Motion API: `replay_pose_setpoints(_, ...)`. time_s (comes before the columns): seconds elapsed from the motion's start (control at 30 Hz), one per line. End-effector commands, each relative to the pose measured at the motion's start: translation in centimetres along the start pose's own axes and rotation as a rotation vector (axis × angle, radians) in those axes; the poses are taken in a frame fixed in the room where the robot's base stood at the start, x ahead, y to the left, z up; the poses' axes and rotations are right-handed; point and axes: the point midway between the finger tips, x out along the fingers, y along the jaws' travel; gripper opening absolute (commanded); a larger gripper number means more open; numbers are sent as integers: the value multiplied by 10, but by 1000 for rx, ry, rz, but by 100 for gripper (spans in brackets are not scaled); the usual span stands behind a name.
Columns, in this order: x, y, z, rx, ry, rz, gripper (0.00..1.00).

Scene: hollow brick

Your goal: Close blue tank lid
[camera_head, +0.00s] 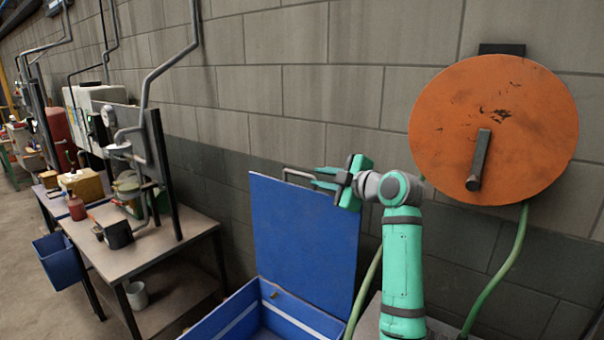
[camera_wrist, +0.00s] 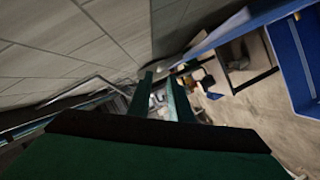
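The blue tank (camera_head: 232,319) stands at the bottom centre of the head view, cut off by the frame edge. Its blue lid (camera_head: 300,235) is raised, near upright, on the wall side. A grey bar handle (camera_head: 298,173) shows at the lid's top edge. My gripper (camera_head: 318,178) is just right of this handle, above the lid's top edge, with its fingers pointing left. The fingers are apart with nothing between them. Whether they touch the handle or lid is unclear. In the wrist view, the gripper (camera_wrist: 160,88) shows a gap, and the tank (camera_wrist: 297,62) is at the right.
A workbench (camera_head: 150,245) with pipes and a gauge stands left of the tank, with a small blue bin (camera_head: 60,262) at its side. A round orange disc (camera_head: 495,130) with a hose hangs on the block wall at the right. Floor (camera_head: 30,225) shows at far left.

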Motion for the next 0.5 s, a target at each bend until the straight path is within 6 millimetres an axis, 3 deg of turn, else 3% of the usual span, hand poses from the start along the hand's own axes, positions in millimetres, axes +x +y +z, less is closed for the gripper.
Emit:
replay_pose_setpoints(0.2,40,-1,-1,1,0,-3,18)
replay_pose_setpoints(0.5,84,-2,-4,1,4,-4,18)
